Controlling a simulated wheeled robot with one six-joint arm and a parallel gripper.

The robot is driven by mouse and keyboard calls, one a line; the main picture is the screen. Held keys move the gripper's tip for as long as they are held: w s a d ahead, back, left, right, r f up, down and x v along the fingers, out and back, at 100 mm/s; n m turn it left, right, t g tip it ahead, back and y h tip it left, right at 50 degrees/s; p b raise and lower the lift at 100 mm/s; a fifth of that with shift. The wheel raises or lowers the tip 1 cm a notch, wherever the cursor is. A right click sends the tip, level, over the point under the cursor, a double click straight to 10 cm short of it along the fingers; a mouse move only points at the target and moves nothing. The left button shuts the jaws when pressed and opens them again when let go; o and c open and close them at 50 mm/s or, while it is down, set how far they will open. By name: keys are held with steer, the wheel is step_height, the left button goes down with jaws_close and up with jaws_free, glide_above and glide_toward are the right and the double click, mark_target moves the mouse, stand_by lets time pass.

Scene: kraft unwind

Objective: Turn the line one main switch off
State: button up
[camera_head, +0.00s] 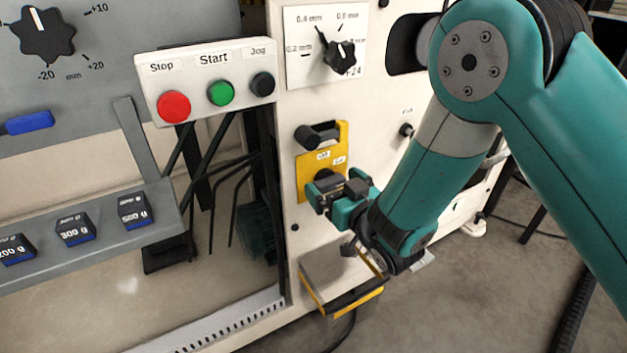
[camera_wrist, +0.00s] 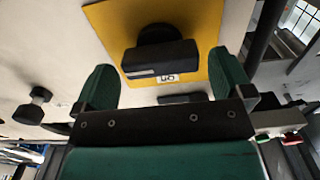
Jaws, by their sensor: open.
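The main switch is a black handle (camera_head: 318,135) on a yellow plate (camera_head: 308,172) on the cream machine front. My gripper (camera_wrist: 163,78) is open and empty. I cannot tell whether a finger touches the plate.
A Stop/Start/Jog button box (camera_head: 207,82) is at upper left of the switch. A pointer dial (camera_head: 338,54) is above it. A small black knob (camera_head: 405,130) is to the right. A yellow-edged box (camera_head: 340,285) juts out below my gripper.

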steer(key=shift+x, duration=0.8)
steer(key=shift+a, duration=0.1)
steer(key=c, duration=0.9)
